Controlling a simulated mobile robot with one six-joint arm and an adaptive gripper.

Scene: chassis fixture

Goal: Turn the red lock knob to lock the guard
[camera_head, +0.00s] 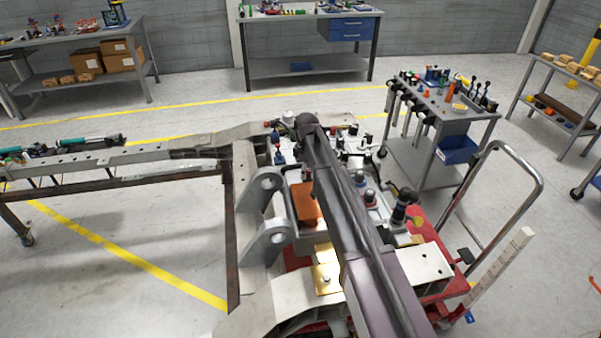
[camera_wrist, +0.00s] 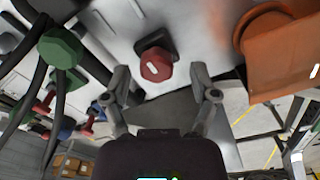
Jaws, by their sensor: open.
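The red lock knob (camera_wrist: 156,66) is in the wrist view, above the middle. It has several flat sides and a short white mark on its face, and it sits on a dark square base (camera_wrist: 153,45) on a pale plate. My gripper (camera_wrist: 160,76) is open, with one finger to the left and one to the right of the knob. Both fingers look apart from it; the depth between them and the knob is hard to tell. In the head view my arm covers the gripper, and I cannot make out the knob there.
An orange block (camera_wrist: 285,55) stands right of the knob in the wrist view and shows in the head view (camera_head: 306,203). A green knob (camera_wrist: 60,46) and dark cables are at left.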

